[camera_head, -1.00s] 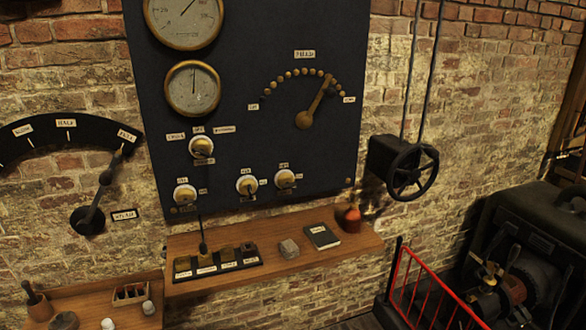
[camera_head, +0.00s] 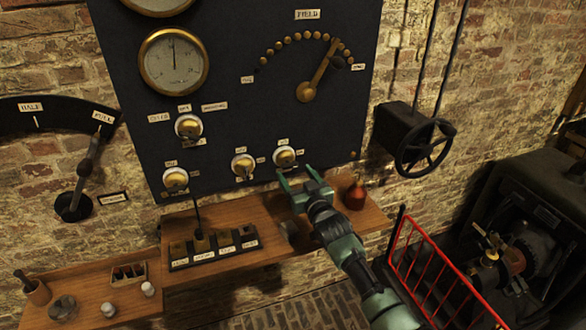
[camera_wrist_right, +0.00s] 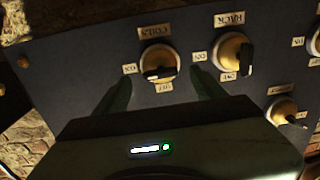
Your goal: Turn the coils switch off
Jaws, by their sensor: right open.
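The coils switch (camera_head: 285,156) is a round brass and white knob at the lower right of the dark panel. In the right wrist view the coils switch (camera_wrist_right: 159,61) sits under a "COILS" label. Its dark handle lies roughly sideways, with an "ON" label (camera_wrist_right: 130,69) to its left and an "OFF" label (camera_wrist_right: 164,87) below. My right gripper (camera_head: 296,175) is open and empty, just below the switch and apart from it. In the wrist view its fingertips (camera_wrist_right: 162,82) are spread to either side below the knob. My left gripper is out of view.
Another knob (camera_wrist_right: 233,51), labelled "RACK", is close beside the coils switch. A handwheel (camera_head: 423,147) and red railing (camera_head: 425,270) stand to the right.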

